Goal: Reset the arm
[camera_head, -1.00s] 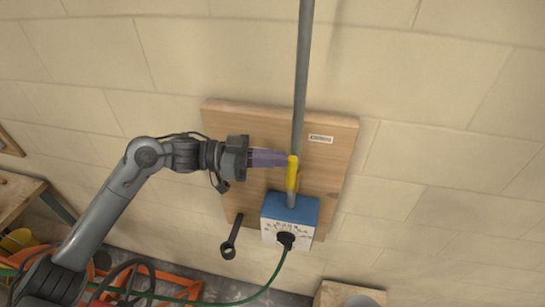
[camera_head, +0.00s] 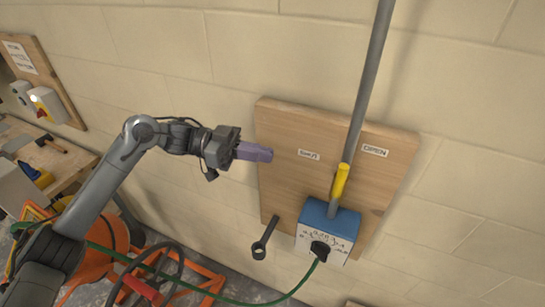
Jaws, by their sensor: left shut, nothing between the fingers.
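My left gripper (camera_head: 256,152) comes in from the left with its purple fingers shut and empty. It is in front of the left edge of a wooden board (camera_head: 285,130) on the wall. A yellow handle (camera_head: 341,181) lies along a grey pipe (camera_head: 371,75), to the right of the gripper and apart from it. The pipe runs down to a blue and white box (camera_head: 330,222) with a dial and a black plug. My right gripper is not in view.
A black wrench-like part (camera_head: 264,240) hangs by the board's lower left. A green cable (camera_head: 250,303) runs from the plug to the left. A bench (camera_head: 50,165) and a second board (camera_head: 42,75) with switches are at far left.

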